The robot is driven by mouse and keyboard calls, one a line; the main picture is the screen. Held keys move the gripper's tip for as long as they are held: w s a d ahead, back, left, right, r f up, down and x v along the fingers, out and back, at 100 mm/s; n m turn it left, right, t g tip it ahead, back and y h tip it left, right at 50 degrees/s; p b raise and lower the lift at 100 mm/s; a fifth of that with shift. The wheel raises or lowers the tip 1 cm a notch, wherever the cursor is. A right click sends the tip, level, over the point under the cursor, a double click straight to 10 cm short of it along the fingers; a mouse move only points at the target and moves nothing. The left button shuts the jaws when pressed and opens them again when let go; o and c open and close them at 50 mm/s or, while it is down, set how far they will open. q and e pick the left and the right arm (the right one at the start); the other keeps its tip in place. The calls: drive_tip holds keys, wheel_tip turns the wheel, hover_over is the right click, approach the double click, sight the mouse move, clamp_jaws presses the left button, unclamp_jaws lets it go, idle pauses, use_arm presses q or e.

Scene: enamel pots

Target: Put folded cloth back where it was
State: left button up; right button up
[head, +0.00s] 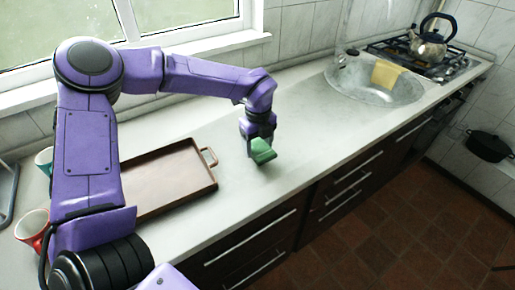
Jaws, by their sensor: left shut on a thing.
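A green folded cloth (264,152) is in my left gripper (258,140), above the pale countertop to the right of the brown tray. The gripper points down and is shut on the cloth, with its fingers partly hidden. The cloth is tilted, and I cannot tell whether its lower edge touches the counter. My right gripper is not in view.
The brown tray (212,184) is empty where it shows, partly behind my left arm. A red cup (31,228) and a teal cup (43,160) stand at left. A sink (350,88) with a yellow cloth (386,74) and a kettle (428,47) on the stove lie right. Counter before the sink is clear.

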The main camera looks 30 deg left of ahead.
sight(258, 153)
use_arm(q)
drive_tip(key=f, duration=0.4)
drive_tip(key=shift+w+a, duration=0.2)
drive_tip(key=shift+a, duration=0.05)
drive_tip(key=shift+f, duration=0.1)
drive_tip(key=o, duration=1)
wheel_tip(258, 153, up, 12)
drive_tip(key=shift+r+b, duration=0.25)
drive_tip(key=shift+b, duration=0.25)
